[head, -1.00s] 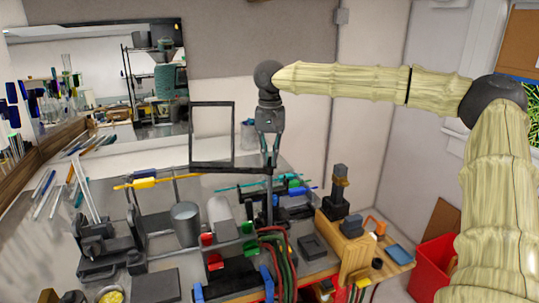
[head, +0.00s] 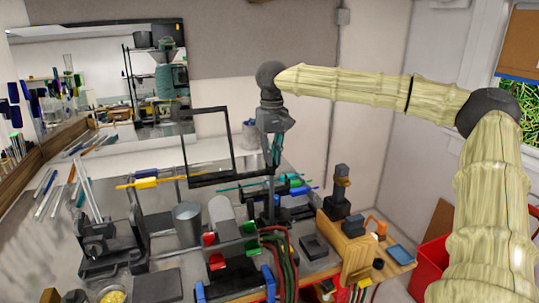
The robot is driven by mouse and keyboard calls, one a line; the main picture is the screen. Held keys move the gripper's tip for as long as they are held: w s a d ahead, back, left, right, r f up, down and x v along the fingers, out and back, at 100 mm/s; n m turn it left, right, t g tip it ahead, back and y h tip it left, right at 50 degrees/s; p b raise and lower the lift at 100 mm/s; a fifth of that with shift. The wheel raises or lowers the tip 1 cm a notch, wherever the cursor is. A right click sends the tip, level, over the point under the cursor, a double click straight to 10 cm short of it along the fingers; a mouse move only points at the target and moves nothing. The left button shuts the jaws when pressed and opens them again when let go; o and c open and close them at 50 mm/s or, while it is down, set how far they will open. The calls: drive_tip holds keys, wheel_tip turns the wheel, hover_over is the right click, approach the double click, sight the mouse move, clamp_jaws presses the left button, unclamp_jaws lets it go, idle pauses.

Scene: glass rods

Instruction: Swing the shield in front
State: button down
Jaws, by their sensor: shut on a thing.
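The shield (head: 230,147) is a dark square frame with a clear pane, on an arm above the middle of the bench. Its lower bar runs right to a dark upright post (head: 271,200). My gripper (head: 274,165) points down at the right end of that bar, shut on the shield's arm near the post. The fingertips are small and dark, so the exact contact is hard to make out. The shield stands upright, turned at an angle to the view.
Below are a grey metal cup (head: 187,224), a torch with red and green knobs and hoses (head: 285,262), and a wooden block stand (head: 357,252). A red bin (head: 431,262) stands at right.

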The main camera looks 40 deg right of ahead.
drive_tip(key=shift+f, duration=0.1)
drive_tip(key=c, duration=1.5)
unclamp_jaws()
drive_tip(key=shift+d, duration=0.1)
wheel_tip(320, 180, up, 12)
drive_tip(key=shift+f, duration=0.1)
